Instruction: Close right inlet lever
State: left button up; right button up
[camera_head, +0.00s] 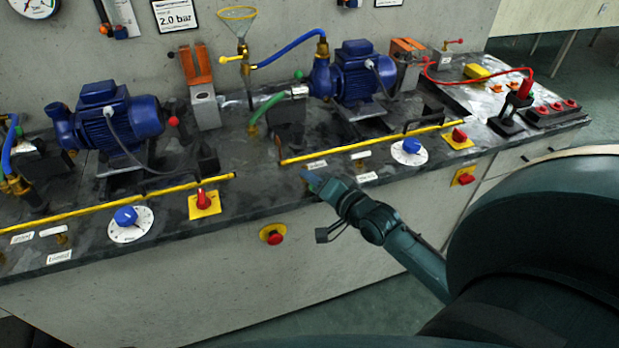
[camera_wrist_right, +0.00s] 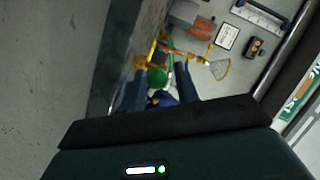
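The right blue pump (camera_head: 357,72) stands at the back of the bench. A small green knob (camera_head: 298,75) shows at its left side, by the pipe end of a green hose (camera_head: 266,106); this looks like the right inlet lever, but its handle is too small to judge its angle. My right gripper (camera_head: 311,181) is at the bench's front edge, well in front of the knob and apart from it. In the right wrist view its two fingers (camera_wrist_right: 158,88) are spread, with a round green thing (camera_wrist_right: 157,77) seen between them, farther off. My left gripper is not in view.
A yellow rail (camera_head: 375,142) runs along the bench front. A blue dial (camera_head: 410,147) and a red switch (camera_head: 459,135) sit to the right of my gripper. A yellow funnel (camera_head: 238,13) stands behind the hose. A red emergency button (camera_head: 273,237) is on the front panel.

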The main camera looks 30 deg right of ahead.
jog(key=shift+x, duration=1)
grip_shut()
